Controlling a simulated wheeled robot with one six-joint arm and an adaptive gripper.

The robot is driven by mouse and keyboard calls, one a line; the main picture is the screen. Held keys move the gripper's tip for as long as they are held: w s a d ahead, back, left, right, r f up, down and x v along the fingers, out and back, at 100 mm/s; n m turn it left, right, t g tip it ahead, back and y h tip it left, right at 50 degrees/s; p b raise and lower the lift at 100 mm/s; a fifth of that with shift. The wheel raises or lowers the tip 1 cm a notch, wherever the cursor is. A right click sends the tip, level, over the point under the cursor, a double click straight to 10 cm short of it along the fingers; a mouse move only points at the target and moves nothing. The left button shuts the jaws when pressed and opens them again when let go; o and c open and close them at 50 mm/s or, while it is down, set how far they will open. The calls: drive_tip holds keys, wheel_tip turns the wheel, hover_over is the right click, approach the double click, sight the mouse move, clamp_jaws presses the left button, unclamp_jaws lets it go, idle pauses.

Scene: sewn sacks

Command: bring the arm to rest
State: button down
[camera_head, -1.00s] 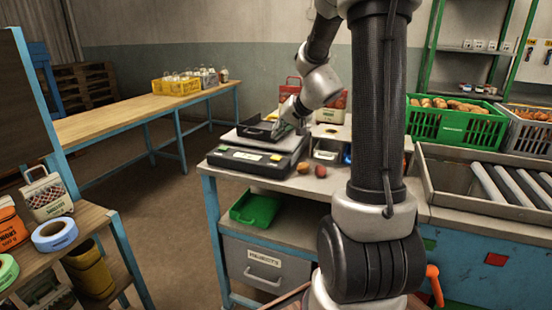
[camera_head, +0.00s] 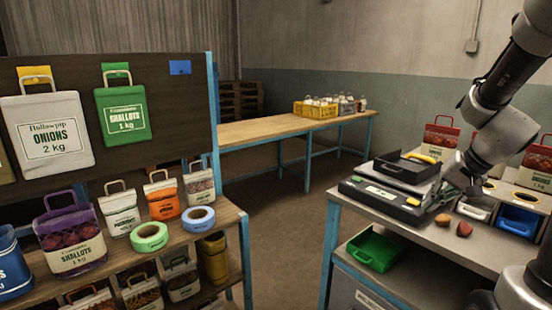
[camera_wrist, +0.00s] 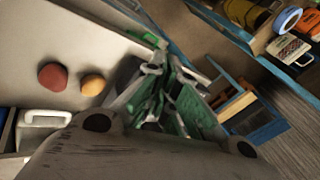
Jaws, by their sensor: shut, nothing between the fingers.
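My gripper (camera_head: 440,200) is at the right side of the bench scale (camera_head: 385,200), close above the worktop. In the wrist view my gripper (camera_wrist: 162,72) points over the bench edge, with its green-padded fingers together and empty. The black tray (camera_head: 407,167) lies on the scale with a yellow item at its rim. Two loose potatoes, a brown one (camera_head: 443,219) and a red one (camera_head: 464,229), lie on the worktop (camera_head: 400,232) in front of the gripper, apart from it. The red potato (camera_wrist: 53,76) and the brown potato (camera_wrist: 93,84) also show in the wrist view.
A green bin (camera_head: 374,248) sits on the shelf below. At left, a rack (camera_head: 232,222) holds sewn sacks and tape rolls. A long table (camera_head: 270,129) stands behind. Floor between is clear.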

drive_tip(key=s+a+r+n+h, duration=0.1)
drive_tip(key=s+r+n, duration=0.1)
drive_tip(key=s, duration=0.4)
drive_tip(key=s+a+r+n+h, duration=0.1)
drive_tip(key=s+a+r+n, duration=0.1)
drive_tip(key=s+r, duration=0.2)
drive_tip(key=s+a+r+n+h, duration=0.1)
drive_tip(key=s+r+n, duration=0.1)
drive_tip(key=s, duration=0.7)
drive_tip(key=shift+a+r, duration=0.3)
drive_tip(key=shift+r, duration=0.25)
